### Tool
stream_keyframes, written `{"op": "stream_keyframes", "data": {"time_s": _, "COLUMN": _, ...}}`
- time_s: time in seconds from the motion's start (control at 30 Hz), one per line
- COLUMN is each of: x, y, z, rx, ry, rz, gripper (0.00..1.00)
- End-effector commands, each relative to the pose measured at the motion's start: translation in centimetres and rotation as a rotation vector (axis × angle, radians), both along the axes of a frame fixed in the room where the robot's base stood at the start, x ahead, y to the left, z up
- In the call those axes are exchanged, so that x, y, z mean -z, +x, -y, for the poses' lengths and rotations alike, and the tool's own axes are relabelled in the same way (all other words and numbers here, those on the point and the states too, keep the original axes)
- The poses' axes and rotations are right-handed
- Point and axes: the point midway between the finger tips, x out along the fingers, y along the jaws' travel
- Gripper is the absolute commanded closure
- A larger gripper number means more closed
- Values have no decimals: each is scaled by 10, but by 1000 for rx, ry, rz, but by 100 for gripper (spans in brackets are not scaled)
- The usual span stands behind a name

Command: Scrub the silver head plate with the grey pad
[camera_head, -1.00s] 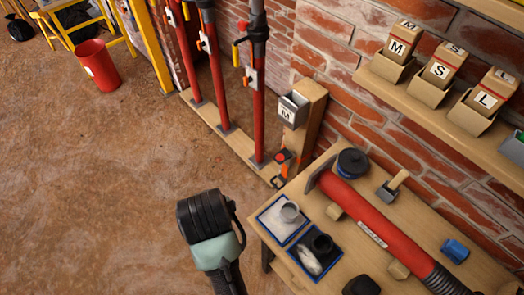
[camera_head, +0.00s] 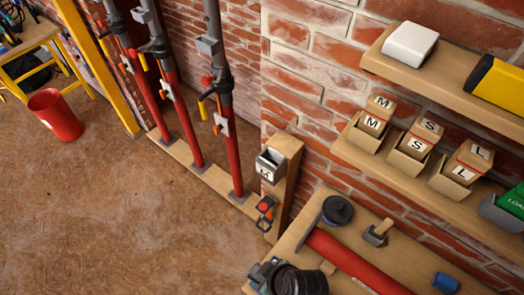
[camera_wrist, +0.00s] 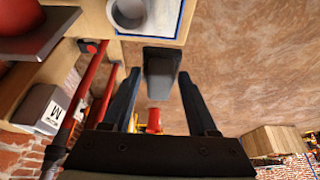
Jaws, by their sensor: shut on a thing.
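The silver head plate (camera_head: 308,222) is the flat end of the red prop (camera_head: 345,262) lying on the workbench. In the wrist view the plate (camera_wrist: 50,35) is at the upper left, apart from my gripper. My gripper (camera_wrist: 160,85) is shut on a dark grey block, which looks like the grey pad (camera_wrist: 160,65), held between its fingertips. The pad is over or beside the bench edge, not touching the plate. In the head view my black wrist (camera_head: 298,282) is at the bottom edge; the fingers and pad are hard to make out there.
A blue-edged mat with a grey cup (camera_wrist: 128,14) lies on the bench near my gripper. A post with a grey M box (camera_head: 270,164) stands behind the bench. Upright red props (camera_head: 232,160) line the wall. A shelf (camera_head: 400,170) holds several labelled boxes.

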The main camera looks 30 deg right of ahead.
Motion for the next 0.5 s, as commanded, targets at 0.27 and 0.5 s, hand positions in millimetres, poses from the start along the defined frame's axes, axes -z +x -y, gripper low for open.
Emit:
{"op": "stream_keyframes", "data": {"time_s": 0.27, "x": 25, "y": 0, "z": 0, "rx": 2, "ry": 0, "rz": 0, "gripper": 86}}
{"op": "stream_keyframes", "data": {"time_s": 0.5, "x": 51, "y": 0, "z": 0, "rx": 2, "ry": 0, "rz": 0, "gripper": 86}}
